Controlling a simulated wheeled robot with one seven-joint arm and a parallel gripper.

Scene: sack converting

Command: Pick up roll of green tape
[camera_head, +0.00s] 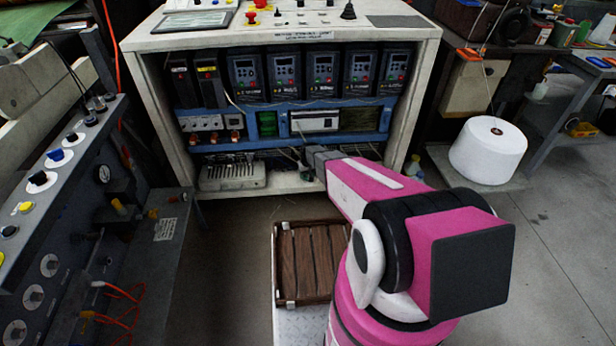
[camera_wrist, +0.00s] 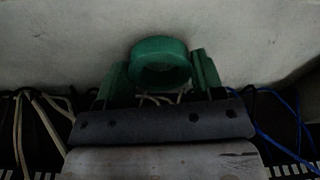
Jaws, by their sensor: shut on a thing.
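The roll of green tape (camera_wrist: 160,84) shows in the wrist view as a dark green ring standing between the two green fingers of my gripper (camera_wrist: 160,78). The gripper is shut on the roll, one finger at each side of it. A pale wall or panel is behind the roll, and whether the roll touches it I cannot tell. In the head view my pink arm reaches into the lower part of the open control cabinet (camera_head: 165,150).
Loose cables (camera_wrist: 40,110) lie left and right of my gripper. Several drives (camera_head: 247,76) fill the cabinet's upper bay, above a blue shelf. A wooden-slatted tray (camera_head: 312,262) is below my arm. A white spool (camera_head: 488,150) stands at right, with clear floor in front.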

